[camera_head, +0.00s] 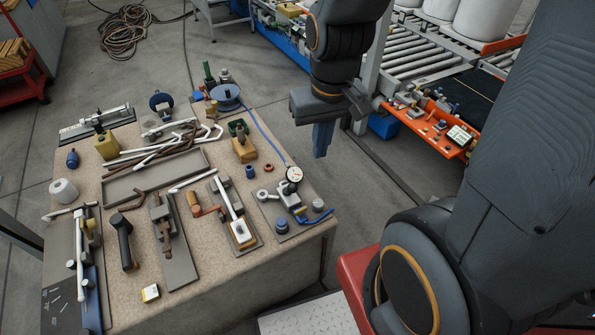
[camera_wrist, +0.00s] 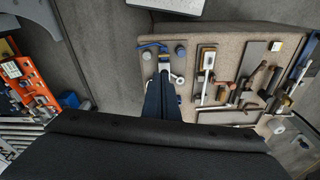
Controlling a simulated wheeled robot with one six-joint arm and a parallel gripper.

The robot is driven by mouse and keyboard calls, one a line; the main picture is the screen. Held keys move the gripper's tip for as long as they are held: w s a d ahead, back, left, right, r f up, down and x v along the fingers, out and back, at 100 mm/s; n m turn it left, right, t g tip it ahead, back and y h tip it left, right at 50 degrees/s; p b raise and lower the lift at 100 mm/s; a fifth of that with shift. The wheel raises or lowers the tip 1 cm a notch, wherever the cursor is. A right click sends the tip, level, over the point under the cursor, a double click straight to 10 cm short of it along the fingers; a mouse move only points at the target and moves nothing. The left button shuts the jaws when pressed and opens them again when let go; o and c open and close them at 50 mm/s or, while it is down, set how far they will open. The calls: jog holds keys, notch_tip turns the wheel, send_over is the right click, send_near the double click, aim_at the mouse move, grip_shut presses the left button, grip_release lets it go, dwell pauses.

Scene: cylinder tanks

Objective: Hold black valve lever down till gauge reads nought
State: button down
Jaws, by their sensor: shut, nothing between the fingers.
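The pressure gauge (camera_head: 294,174) has a round white dial and stands on a small valve assembly (camera_head: 289,196) at the right edge of the bench. Its reading is too small to make out. A blue lever (camera_head: 317,218) sticks out from the assembly toward the front right; I cannot make out a black lever there. The assembly also shows in the wrist view (camera_wrist: 164,60), just beyond my fingertips and partly hidden by them. My gripper (camera_head: 322,153) points down, shut and empty, above and behind the bench's right edge, apart from the valve. Its blue fingers show in the wrist view (camera_wrist: 162,85).
The bench (camera_head: 205,290) is crowded with tools, clamps and a grey tray (camera_head: 155,180). A blue hose (camera_head: 262,130) runs from a blue disc toward the gauge. An orange shelf (camera_head: 430,130) and roller conveyor stand to the right. Open floor lies between.

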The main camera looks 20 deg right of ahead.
aim_at(290, 190)
jog(key=w+d+f+n+g+y+b, duration=0.1)
jog(key=w+d+f+n+b, duration=0.1)
jog(key=w+f+n+b, duration=0.2)
jog(key=w+d+f+n+g+y+b, duration=0.2)
jog(key=w+f+n+b, duration=0.3)
jog(key=w+f+n, duration=0.4)
jog(key=w+d+f, duration=0.1)
jog(key=w, duration=0.4)
jog(key=shift+w+d+n+b, duration=0.2)
jog(key=shift+w+n+b, duration=0.1)
jog(key=shift+w+n, duration=0.1)
jog(key=shift+s+f, duration=0.1)
jog(key=s+a+f+p, duration=0.3)
jog(key=s+a+f, duration=0.1)
jog(key=f, duration=0.6)
jog(key=shift+s+a, duration=0.15)
jog(key=shift+a, duration=0.6)
jog(key=shift+f, duration=0.1)
